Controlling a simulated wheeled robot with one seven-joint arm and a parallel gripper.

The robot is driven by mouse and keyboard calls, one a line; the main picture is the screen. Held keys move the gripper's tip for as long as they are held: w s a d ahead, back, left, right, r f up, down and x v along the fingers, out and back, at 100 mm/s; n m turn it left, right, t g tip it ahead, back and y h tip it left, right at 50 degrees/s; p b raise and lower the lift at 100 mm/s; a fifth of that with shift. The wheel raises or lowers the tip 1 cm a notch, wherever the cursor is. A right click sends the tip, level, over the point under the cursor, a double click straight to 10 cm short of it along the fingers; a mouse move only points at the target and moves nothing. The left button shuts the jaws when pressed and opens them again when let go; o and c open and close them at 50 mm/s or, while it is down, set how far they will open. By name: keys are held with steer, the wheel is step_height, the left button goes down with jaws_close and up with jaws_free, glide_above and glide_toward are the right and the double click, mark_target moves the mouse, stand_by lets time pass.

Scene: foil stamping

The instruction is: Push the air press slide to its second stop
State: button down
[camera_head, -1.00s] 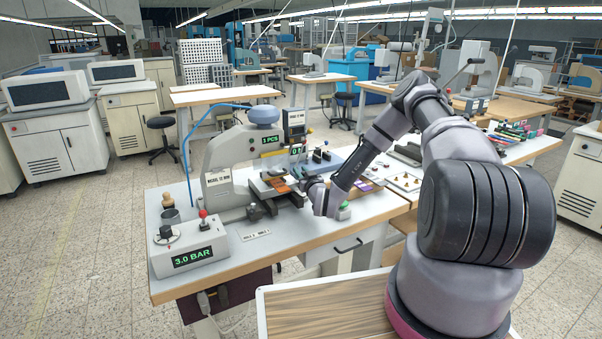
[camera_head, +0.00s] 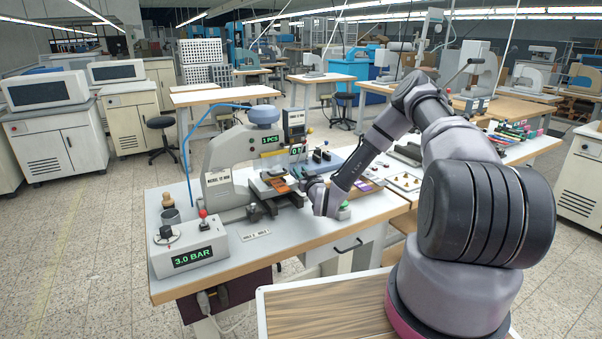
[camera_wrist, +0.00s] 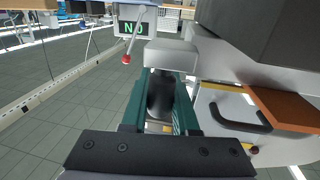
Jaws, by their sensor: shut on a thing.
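The air press (camera_head: 235,160) stands on the near bench, its slide (camera_head: 270,187) low at the front under the press head. An orange-brown piece (camera_head: 281,185) lies on the slide; a brown piece (camera_wrist: 285,108) also shows at right in the wrist view, beside a black bar handle (camera_wrist: 238,120). My gripper (camera_head: 305,186) is at the slide's right end. In the wrist view, my gripper's green fingers (camera_wrist: 160,105) are shut on a dark knob (camera_wrist: 160,92) between them. The knob's lower part and its join to the slide are hidden.
A control box (camera_head: 189,249) reading 3.0 BAR stands at the bench's front left. A green button (camera_head: 343,211) sits near my forearm.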

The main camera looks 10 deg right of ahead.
steer(key=shift+w, duration=0.1)
steer(key=shift+w+a, duration=0.25)
steer(key=shift+w, duration=0.5)
steer(key=shift+w+a, duration=0.2)
steer(key=shift+w, duration=0.55)
steer(key=shift+r, duration=0.1)
steer(key=c, duration=0.7)
jaws_free()
steer(key=shift+w, duration=0.1)
steer(key=shift+a, duration=0.1)
